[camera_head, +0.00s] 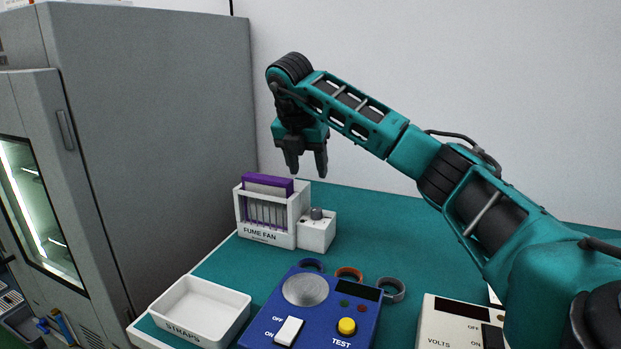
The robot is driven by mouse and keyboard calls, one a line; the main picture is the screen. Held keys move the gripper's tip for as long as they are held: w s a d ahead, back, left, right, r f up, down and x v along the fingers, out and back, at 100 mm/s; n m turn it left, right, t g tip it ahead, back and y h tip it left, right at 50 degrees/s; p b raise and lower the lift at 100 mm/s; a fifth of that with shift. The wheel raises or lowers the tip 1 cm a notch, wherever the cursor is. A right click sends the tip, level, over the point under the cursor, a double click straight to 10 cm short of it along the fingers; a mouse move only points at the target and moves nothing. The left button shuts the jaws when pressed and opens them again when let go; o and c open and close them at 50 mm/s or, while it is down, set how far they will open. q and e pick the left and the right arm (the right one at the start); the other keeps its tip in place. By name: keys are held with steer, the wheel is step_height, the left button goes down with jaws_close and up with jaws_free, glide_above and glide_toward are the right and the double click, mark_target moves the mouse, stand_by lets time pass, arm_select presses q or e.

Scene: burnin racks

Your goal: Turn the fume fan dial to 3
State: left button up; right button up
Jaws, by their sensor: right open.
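The fume fan (266,236) is a white box with a purple-edged filter or panel behind its slots, at the back left of the teal bench. A smaller white block joins its right side and carries a grey dial (316,213) on top. The dial's setting is too small to read. My right gripper (307,173) points down, open and empty, above and slightly left of the dial, apart from it. My left gripper is not in view.
A white STRAPS tray (184,328) and a blue test box (341,311) with a yellow button stand in front. Several rings (392,290) lie behind the blue box. A VOLTS meter (443,312) is at right. A tall grey cabinet (150,130) stands at left.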

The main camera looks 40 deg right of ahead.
mark_target(317, 209)
steer(key=w+d+r+n+g+y+p, duration=0.1)
steer(key=w+d+r+n+y+p, duration=0.25)
steer(key=n, duration=0.65)
steer(key=f+n, duration=0.1)
steer(key=f, duration=0.4)
steer(key=f+n+p, duration=0.1)
steer(key=f+n, duration=0.1)
steer(key=f, duration=0.3)
steer(key=s+d+f+n+p, duration=0.1)
steer(key=f+n, duration=0.1)
steer(key=f, duration=0.3)
steer(key=shift+f+g, duration=0.2)
steer(key=shift+g, duration=0.2)
steer(key=shift+d, duration=0.1)
jaws_close()
steer(key=shift+r+m+p, duration=0.1)
steer(key=shift+m+p, duration=0.3)
steer(key=shift+m, duration=1.1)
